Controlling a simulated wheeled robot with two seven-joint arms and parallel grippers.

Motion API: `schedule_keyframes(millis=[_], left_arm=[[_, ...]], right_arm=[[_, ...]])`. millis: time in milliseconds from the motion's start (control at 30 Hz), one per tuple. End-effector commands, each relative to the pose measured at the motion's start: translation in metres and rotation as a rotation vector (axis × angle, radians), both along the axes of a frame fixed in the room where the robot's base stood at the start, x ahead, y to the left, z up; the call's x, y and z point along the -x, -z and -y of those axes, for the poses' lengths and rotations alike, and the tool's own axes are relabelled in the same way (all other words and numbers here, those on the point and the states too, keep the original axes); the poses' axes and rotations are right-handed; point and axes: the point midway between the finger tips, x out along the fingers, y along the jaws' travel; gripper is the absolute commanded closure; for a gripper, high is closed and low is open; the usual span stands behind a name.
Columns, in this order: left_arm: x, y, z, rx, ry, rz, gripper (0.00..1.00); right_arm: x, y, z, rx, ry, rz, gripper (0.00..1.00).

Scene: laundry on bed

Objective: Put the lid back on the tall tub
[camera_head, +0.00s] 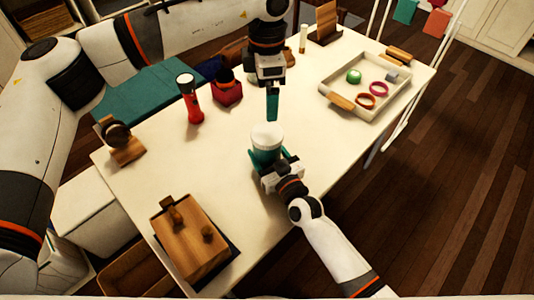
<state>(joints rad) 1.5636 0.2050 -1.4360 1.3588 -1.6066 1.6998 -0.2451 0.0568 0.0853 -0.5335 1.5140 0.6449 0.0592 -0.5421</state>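A white round tub (267,135) stands upright near the middle of the table, its pale top facing up. I cannot tell whether that top is a lid or an opening, and no separate lid is clearly seen. My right gripper (265,157) is at the tub's near side, with its teal fingers around the lower part; the tub's lower body is hidden by them. My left gripper (272,106) points down above the table, behind the tub and apart from it. Its teal fingers overlap in this view, so their gap cannot be seen, and nothing clearly shows between them.
A cream tray (340,80) with small items is at the back right. A red torch (194,103) and a dark red container (227,92) stand left of my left gripper. A wooden box (190,240) lies front left. The table (345,145) is clear right of the tub.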

Motion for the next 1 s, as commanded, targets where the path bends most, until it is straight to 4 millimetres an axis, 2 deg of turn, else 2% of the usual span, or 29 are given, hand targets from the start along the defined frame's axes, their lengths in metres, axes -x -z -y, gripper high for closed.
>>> schedule_keyframes(millis=[267,300,433,767,867,1000], left_arm=[[0.000,-0.002,0.000,0.000,0.000,0.000,0.04],[0.000,-0.002,0.000,0.000,0.001,0.000,0.04],[0.000,-0.002,0.000,0.000,0.000,0.000,0.04],[0.000,-0.002,0.000,0.000,0.001,0.000,0.04],[0.000,-0.002,0.000,0.000,0.000,0.000,0.04],[0.000,-0.003,0.000,0.000,0.001,0.000,0.04]], right_arm=[[0.000,0.000,0.000,0.000,0.000,0.000,0.99],[0.000,0.000,0.000,0.000,0.000,0.000,0.32],[0.000,0.000,0.000,0.000,0.000,0.000,0.11],[0.002,0.000,0.001,0.000,0.000,0.000,0.10],[0.011,0.001,0.006,0.000,0.000,-0.001,0.10],[0.034,0.001,0.018,0.001,0.000,-0.003,0.10]])
